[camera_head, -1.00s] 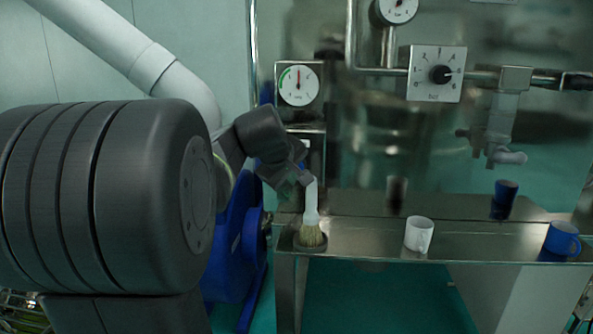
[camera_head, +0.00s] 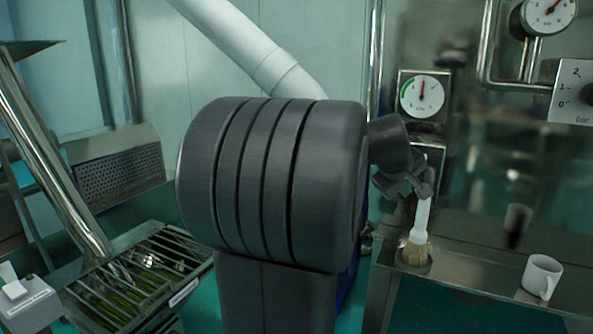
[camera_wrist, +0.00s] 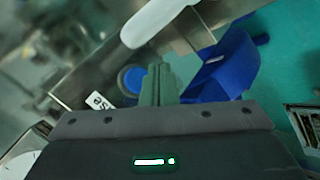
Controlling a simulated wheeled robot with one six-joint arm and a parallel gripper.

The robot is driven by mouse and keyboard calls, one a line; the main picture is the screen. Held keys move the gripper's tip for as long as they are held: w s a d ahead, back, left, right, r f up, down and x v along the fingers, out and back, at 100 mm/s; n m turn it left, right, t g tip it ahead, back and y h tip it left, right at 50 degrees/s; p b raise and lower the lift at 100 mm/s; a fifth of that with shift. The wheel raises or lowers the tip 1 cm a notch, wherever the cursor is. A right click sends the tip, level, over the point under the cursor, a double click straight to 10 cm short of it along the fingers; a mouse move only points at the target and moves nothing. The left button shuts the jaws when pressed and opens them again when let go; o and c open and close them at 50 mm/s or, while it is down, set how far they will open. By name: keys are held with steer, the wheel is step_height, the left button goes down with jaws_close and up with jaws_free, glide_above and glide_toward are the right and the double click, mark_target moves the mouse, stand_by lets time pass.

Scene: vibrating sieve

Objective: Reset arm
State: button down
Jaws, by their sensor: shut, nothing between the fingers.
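My gripper (camera_head: 420,192) is at the right of the head view, beside the top of the brush's white handle. In the wrist view its fingers (camera_wrist: 158,84) are together with nothing between them. The brush (camera_head: 421,220) stands upright, bristles down, at the left end of the metal shelf (camera_head: 470,262). Its white handle also shows in the wrist view (camera_wrist: 155,20), above and apart from the fingertips. My arm hides much of the middle of the head view.
A white mug (camera_head: 541,276) stands on the shelf right of the brush. A gauge (camera_head: 422,96) is behind my gripper. A slatted metal tray (camera_head: 140,275) with green material is at lower left. A blue machine part (camera_wrist: 225,70) lies beyond the fingers.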

steer(key=s+a, duration=0.1)
steer(key=s+a+b, duration=0.1)
steer(key=s, duration=0.1)
steer(key=s+a+b, duration=0.1)
steer(key=shift+s, duration=0.4)
steer(key=shift+d, duration=0.1)
